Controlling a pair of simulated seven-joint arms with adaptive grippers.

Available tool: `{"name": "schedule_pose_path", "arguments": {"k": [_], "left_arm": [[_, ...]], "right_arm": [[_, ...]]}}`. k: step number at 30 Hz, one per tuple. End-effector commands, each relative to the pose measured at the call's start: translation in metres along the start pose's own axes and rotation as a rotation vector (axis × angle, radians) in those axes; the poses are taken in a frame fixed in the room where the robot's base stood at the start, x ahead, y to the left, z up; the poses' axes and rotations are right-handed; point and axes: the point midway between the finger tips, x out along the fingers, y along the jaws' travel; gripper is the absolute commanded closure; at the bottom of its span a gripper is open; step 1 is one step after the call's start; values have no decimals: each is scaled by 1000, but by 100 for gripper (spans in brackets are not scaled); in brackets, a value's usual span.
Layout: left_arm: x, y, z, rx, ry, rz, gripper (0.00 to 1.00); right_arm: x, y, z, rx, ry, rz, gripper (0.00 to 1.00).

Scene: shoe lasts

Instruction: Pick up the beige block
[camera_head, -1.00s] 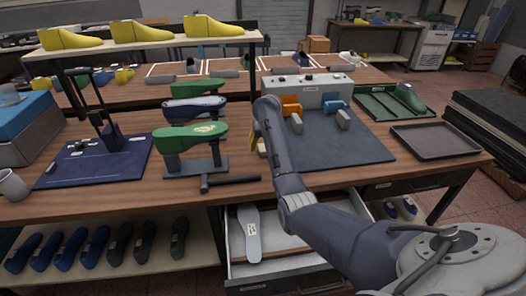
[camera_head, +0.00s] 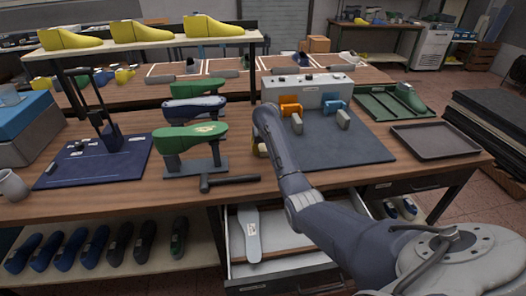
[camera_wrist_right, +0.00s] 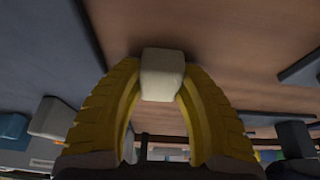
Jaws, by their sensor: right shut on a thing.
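The beige block (camera_wrist_right: 162,75) is a small pale block with rounded edges. In the right wrist view it sits between the two yellow fingertips of my right gripper (camera_wrist_right: 160,85), which are shut on it from both sides. Brown wooden table top shows behind it; I cannot tell whether the block touches the table. In the head view my right arm hides most of this gripper, and only a bit of yellow finger (camera_head: 255,149) shows at the left edge of the dark mat. The block cannot be made out clearly there. My left gripper is not in view.
A green shoe last on a stand (camera_head: 190,138) and a black hammer (camera_head: 229,182) lie left of my right gripper. A grey control box (camera_head: 305,88) with orange and blue parts stands behind the dark mat (camera_head: 345,148). A dark tray (camera_head: 436,139) is at the right.

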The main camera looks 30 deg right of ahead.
Motion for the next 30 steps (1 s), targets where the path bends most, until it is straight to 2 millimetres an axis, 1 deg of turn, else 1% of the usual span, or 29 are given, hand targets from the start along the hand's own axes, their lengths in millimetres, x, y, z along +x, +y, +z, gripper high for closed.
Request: {"name": "schedule_pose_path", "arguments": {"k": [1, 5, 13, 16, 20, 24, 30], "left_arm": [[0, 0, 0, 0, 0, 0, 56], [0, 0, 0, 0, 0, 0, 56], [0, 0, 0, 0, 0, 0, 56], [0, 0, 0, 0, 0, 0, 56], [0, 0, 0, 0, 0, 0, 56], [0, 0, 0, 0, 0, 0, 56], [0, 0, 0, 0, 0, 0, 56]], "right_arm": [[0, 0, 0, 0, 0, 0, 79], [0, 0, 0, 0, 0, 0, 94], [-1, 0, 0, 0, 0, 0, 95], [-6, -1, -3, 1, 2, -1, 95], [-22, -1, -10, 2, 5, -2, 95], [-44, -2, -19, 2, 4, -3, 95], [-72, -1, -30, 0, 3, -3, 95]]}}
